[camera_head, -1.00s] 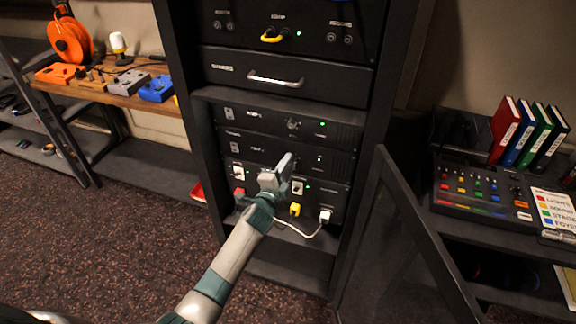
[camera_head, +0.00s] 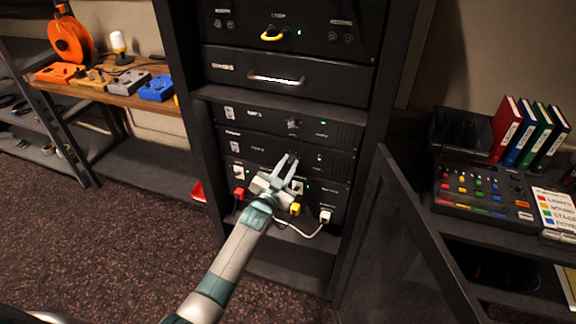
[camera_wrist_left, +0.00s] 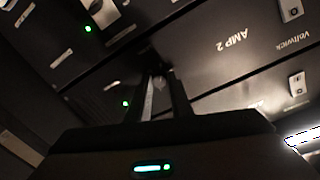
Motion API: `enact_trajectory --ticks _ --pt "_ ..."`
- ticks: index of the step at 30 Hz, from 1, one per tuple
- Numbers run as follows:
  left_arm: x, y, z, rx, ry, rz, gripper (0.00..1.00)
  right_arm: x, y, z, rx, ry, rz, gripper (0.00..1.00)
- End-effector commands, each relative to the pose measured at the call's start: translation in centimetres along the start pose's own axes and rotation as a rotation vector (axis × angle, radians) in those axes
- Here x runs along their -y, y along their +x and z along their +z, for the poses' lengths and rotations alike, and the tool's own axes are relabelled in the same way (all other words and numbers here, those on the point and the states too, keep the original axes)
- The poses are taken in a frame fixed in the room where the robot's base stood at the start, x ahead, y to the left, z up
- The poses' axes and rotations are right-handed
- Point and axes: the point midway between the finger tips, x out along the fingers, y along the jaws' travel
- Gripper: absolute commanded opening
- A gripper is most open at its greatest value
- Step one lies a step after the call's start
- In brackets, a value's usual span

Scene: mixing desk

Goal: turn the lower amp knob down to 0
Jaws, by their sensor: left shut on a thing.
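The lower amp (camera_head: 250,146) is a black rack unit with a green light; its label reads AMP 2 in the wrist view (camera_wrist_left: 232,40), where it appears upside down. My left gripper (camera_head: 290,158) reaches the lower amp's front from below, both fingers pointing at the panel. It is shut on the lower amp knob, which is mostly hidden by the fingers. In the wrist view the left fingers (camera_wrist_left: 160,85) meet the panel at the knob's place. The knob's pointer direction cannot be read. My right gripper is not in view.
The upper amp with its own knob (camera_head: 292,123) sits just above. Below are a power unit with red, yellow (camera_head: 295,209) and white plugs (camera_head: 325,215) and a white cable. The open rack door (camera_head: 410,245) stands to the right. A mixing desk (camera_head: 480,190) is farther right.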

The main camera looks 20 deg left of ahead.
Motion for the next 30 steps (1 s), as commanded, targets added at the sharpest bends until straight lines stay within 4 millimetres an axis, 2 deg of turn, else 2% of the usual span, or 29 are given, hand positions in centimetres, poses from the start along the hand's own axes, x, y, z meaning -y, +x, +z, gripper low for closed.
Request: enact_trajectory --ticks 11,25,26,27,28,30 --pt "-0.17 -0.08 0.29 -0.004 -0.178 0.0 0.0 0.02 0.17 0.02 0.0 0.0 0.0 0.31" --pt "-0.19 -0.08 0.29 -0.005 -0.197 0.0 0.0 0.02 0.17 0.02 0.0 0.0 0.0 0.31" --pt "-0.19 -0.08 0.29 -0.005 -0.197 0.0 0.22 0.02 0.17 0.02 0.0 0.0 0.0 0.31" --pt "-0.19 -0.08 0.29 -0.005 -0.197 0.0 0.31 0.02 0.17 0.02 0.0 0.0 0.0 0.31" --pt "-0.18 -0.08 0.27 -0.005 -0.197 0.0 0.38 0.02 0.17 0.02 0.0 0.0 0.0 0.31" --pt "-0.16 -0.06 0.22 -0.006 -0.197 -0.001 0.38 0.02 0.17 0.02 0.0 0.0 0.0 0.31"
